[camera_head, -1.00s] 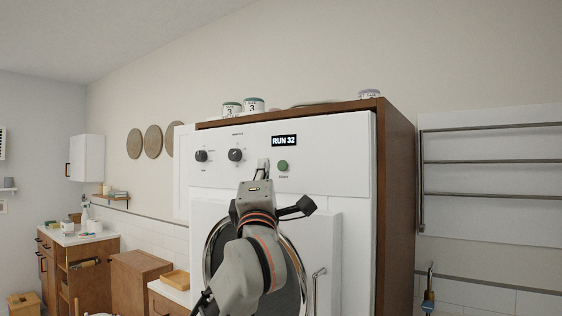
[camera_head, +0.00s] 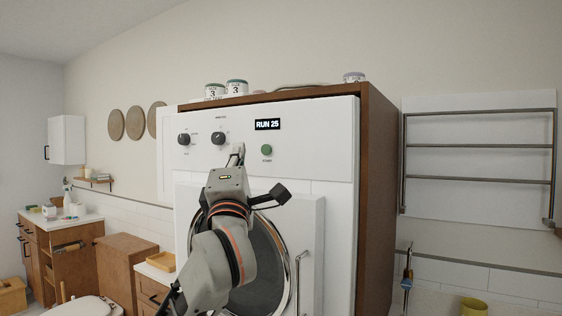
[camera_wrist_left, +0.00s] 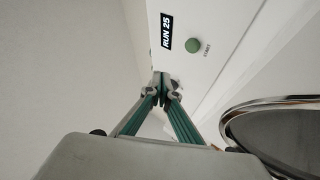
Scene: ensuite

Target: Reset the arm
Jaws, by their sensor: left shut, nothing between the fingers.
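The display (camera_head: 267,125) reads RUN 25. The round door (camera_head: 265,265) is shut and partly hidden behind my left arm. My right gripper is not in view.
Jars (camera_head: 236,88) stand on the wooden cabinet (camera_head: 378,190) around the machine. A towel rack (camera_head: 480,147) hangs on the right wall. A toilet (camera_head: 85,306) and a wooden counter (camera_head: 60,225) are at the left. A yellow container (camera_head: 473,306) is at lower right.

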